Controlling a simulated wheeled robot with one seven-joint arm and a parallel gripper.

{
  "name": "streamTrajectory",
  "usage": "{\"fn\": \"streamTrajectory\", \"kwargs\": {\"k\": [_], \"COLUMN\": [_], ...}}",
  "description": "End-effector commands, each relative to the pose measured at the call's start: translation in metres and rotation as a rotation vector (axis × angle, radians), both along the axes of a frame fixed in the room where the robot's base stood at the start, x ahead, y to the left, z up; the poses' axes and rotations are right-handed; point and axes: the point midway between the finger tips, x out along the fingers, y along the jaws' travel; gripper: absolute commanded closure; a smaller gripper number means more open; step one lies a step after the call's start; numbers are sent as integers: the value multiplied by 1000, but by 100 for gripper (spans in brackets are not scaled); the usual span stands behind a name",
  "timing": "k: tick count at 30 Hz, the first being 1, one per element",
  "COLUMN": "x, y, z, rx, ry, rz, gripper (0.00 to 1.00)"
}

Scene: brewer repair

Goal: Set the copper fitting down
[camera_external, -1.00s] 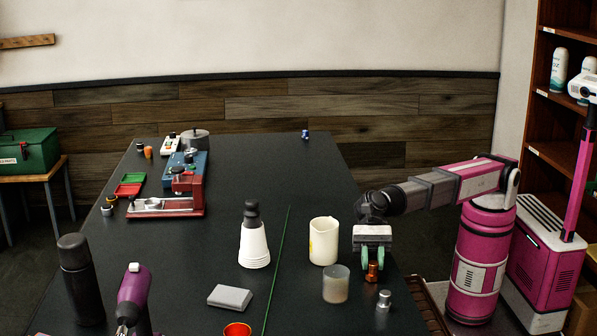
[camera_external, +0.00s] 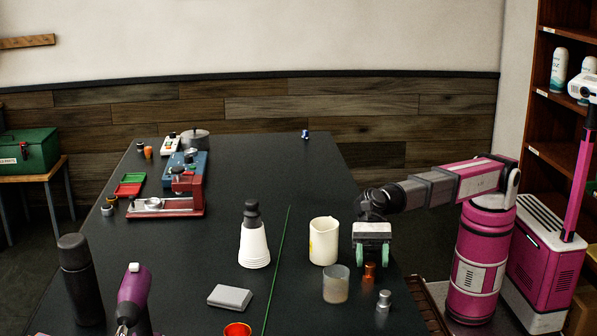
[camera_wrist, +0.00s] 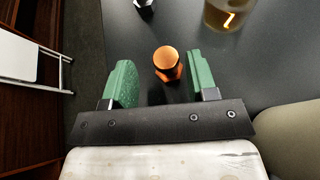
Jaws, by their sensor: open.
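The copper fitting (camera_external: 369,272) stands upright on the dark table near its right edge. In the wrist view the copper fitting (camera_wrist: 166,62) shows its round top between and slightly beyond the two green fingers. My gripper (camera_external: 364,258) is open, with its fingers pointing down just above and behind the fitting. In the wrist view my gripper (camera_wrist: 160,78) has clear gaps on both sides of the fitting, and neither finger touches it.
A silver fitting (camera_external: 384,300) stands in front of the copper one. A translucent cup (camera_external: 336,284) and a cream jug (camera_external: 324,241) stand close to the left. The table's right edge is near.

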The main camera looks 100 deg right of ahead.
Motion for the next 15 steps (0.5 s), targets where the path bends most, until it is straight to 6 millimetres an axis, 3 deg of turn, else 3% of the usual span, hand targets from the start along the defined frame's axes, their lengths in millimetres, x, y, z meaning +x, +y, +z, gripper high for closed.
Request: {"fn": "streamTrajectory", "kwargs": {"k": [9,15], "x": [-12,-16], "y": [-59,-87], "z": [24,35], "rx": [1,1], "ry": [-1,0], "rz": [-2,0], "gripper": [47,47]}}
